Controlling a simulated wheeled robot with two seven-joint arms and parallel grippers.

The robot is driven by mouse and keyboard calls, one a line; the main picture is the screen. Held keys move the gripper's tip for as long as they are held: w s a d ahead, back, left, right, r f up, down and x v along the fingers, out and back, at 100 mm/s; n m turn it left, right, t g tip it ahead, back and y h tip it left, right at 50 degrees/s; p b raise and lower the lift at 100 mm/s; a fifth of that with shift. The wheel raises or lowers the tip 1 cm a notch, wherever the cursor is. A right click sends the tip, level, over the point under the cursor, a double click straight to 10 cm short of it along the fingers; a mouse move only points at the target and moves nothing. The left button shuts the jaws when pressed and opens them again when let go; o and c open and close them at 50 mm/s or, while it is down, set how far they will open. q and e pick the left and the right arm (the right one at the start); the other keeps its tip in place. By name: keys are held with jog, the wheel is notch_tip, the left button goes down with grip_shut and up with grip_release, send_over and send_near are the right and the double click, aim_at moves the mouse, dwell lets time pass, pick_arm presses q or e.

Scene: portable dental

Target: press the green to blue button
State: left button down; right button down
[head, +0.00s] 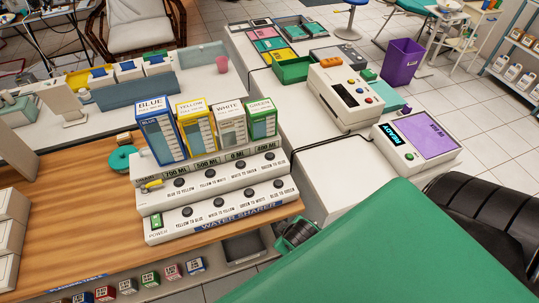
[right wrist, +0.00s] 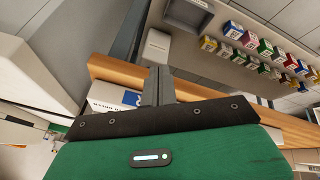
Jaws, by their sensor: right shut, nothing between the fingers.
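The white water sharer (head: 217,212) stands on the wooden table, with two rows of dark round buttons and a green power switch (head: 156,221). Blue, yellow, white and green level containers (head: 262,120) stand behind the buttons. The button labels are too small to read surely, so I cannot tell which is green to blue. My right gripper (head: 297,232) is just right of and in front of the device, apart from its buttons. In the right wrist view its fingers (right wrist: 157,85) are shut and empty, near the device's blue-labelled front (right wrist: 130,98). My left gripper is not in view.
Several small coloured boxes (head: 149,279) sit below the table's front edge. A teal ring (head: 122,158) lies left of the device. A white counter with a machine (head: 343,97) and a purple-screened unit (head: 425,139) stands right. My green arm covers the lower right.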

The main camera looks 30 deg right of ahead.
jog(key=w+d+r+n+t, duration=0.2)
jog(key=w+r+n+t, duration=0.25)
jog(key=r, duration=0.45)
jog(key=w+d+r+n+t+h, duration=0.1)
jog(key=w+d+r+n+t, duration=0.1)
jog(key=w+r+n+t, duration=0.5)
jog(key=w+d+r+n+t, duration=0.15)
jog(key=w+r, duration=0.35)
jog(key=r, duration=0.6)
jog(key=w+a+r+n+g+y, duration=0.1)
jog(key=w+a+n+y, duration=0.15)
jog(key=n+y, duration=0.6)
jog(key=w+a+r+n+g+y, duration=0.15)
jog(key=a+n+y, duration=0.25)
jog(key=n, duration=1)
jog(key=w+d+f+n+g+h, duration=0.3)
jog(key=d+f+n+g+h, duration=0.3)
jog(key=d+f+n, duration=0.4)
jog(key=shift+d+f+n+g, duration=0.15)
jog(key=shift+d+n+g, duration=0.6)
jog(key=shift+d, duration=0.4)
jog(key=shift+f, duration=0.1)
